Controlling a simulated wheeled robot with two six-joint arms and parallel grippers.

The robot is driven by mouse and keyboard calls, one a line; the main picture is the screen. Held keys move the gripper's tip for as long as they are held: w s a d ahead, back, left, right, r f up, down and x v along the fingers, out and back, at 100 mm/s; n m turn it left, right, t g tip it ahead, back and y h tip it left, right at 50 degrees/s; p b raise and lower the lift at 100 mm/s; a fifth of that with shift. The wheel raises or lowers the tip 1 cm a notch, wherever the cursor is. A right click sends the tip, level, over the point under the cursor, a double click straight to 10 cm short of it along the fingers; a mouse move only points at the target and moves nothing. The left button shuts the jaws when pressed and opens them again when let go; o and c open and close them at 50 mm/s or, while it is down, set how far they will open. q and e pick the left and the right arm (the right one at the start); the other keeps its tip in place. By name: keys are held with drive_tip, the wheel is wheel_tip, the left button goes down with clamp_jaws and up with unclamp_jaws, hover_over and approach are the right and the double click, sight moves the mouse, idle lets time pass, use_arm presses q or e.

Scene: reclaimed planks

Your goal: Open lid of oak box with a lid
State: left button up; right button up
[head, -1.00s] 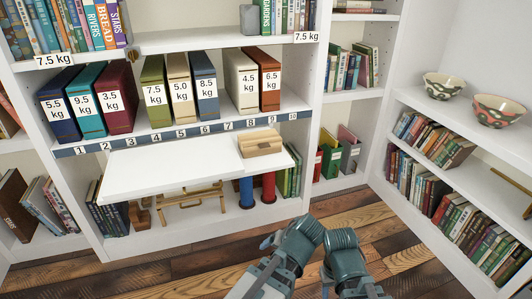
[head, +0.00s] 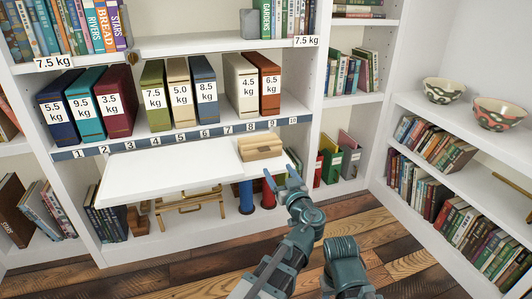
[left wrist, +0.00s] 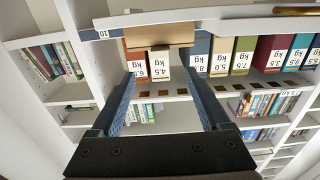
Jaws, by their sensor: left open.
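The oak box (head: 261,146) is a small, light wooden box. It sits on the right end of the white pulled-out board (head: 150,175), and its lid looks closed. My left gripper (head: 280,176) is open and empty, just in front of and below the box, apart from it. In the left wrist view, which is upside down, the box (left wrist: 158,36) lies ahead between and beyond the open fingers (left wrist: 162,80). My right arm shows at the bottom of the head view, but its gripper does not show.
Weight-labelled binders, such as the orange one (head: 270,85), stand behind the box above a numbered strip (head: 180,138). Blue and red cylinders (head: 246,196) stand below the board. A bookcase with bowls (head: 498,113) is at right. The wooden floor in front is clear.

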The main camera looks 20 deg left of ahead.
sight(263, 147)
use_arm(q)
drive_tip(key=x, duration=1.3)
drive_tip(key=shift+s, duration=0.1)
drive_tip(key=shift+c, duration=0.2)
clamp_jaws()
idle(0.8)
